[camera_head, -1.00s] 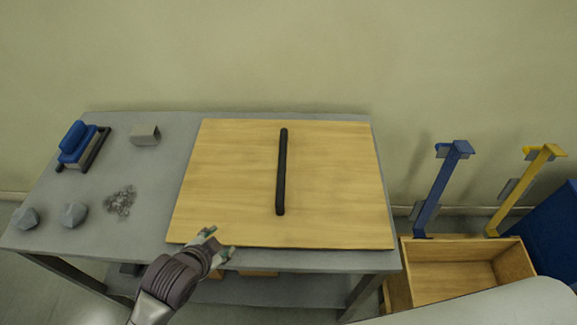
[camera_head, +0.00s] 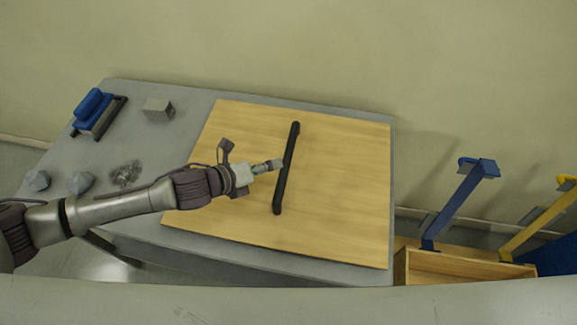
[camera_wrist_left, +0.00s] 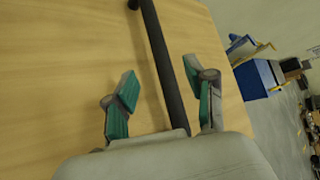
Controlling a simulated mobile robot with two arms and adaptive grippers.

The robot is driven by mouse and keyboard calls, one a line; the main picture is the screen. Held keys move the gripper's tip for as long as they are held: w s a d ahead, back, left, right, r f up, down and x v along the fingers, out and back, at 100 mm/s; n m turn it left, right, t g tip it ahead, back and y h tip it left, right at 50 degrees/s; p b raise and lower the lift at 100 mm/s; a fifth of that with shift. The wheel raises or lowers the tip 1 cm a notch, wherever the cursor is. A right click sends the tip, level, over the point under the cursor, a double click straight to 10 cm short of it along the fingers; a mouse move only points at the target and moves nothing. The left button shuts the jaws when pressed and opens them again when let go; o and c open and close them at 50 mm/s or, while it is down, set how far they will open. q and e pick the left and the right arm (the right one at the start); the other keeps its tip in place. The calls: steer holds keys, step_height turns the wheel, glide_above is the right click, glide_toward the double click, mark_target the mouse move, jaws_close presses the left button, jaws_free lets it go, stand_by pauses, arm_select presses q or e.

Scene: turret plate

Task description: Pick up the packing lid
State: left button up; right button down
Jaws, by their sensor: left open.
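The packing lid (camera_head: 345,180) is a flat square wooden board lying on the grey table. A black bar handle (camera_head: 285,170) runs across its middle. My left gripper (camera_head: 270,166) is over the lid at the handle's left side in the head view. In the left wrist view my left gripper (camera_wrist_left: 162,92) is open, with one green-padded finger on each side of the handle (camera_wrist_left: 163,65). I cannot tell whether the fingers touch the handle. My right gripper is not in view.
At the table's left are a blue-topped block (camera_head: 97,112), a small grey box (camera_head: 158,109), two grey faceted lumps (camera_head: 80,182) and a pile of bits (camera_head: 125,174). A wooden crate (camera_head: 465,268) with blue (camera_head: 460,205) and yellow posts (camera_head: 540,220) stands at the right.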

mark_target(287, 159)
arm_select(q)
steer(key=x, duration=0.2)
steer(key=shift+w+d+f, duration=0.15)
steer(key=shift+w+d, duration=0.05)
steer(key=shift+w+d+f, duration=0.2)
steer(key=shift+w+d, duration=0.05)
steer(key=shift+w, duration=0.05)
steer(key=p+x, duration=0.1)
steer(key=x, duration=0.3)
steer(key=shift+w+d, duration=0.1)
steer(key=shift+w, duration=0.1)
steer(key=shift+w+d+f, duration=0.15)
steer(key=c, duration=0.3)
jaws_close()
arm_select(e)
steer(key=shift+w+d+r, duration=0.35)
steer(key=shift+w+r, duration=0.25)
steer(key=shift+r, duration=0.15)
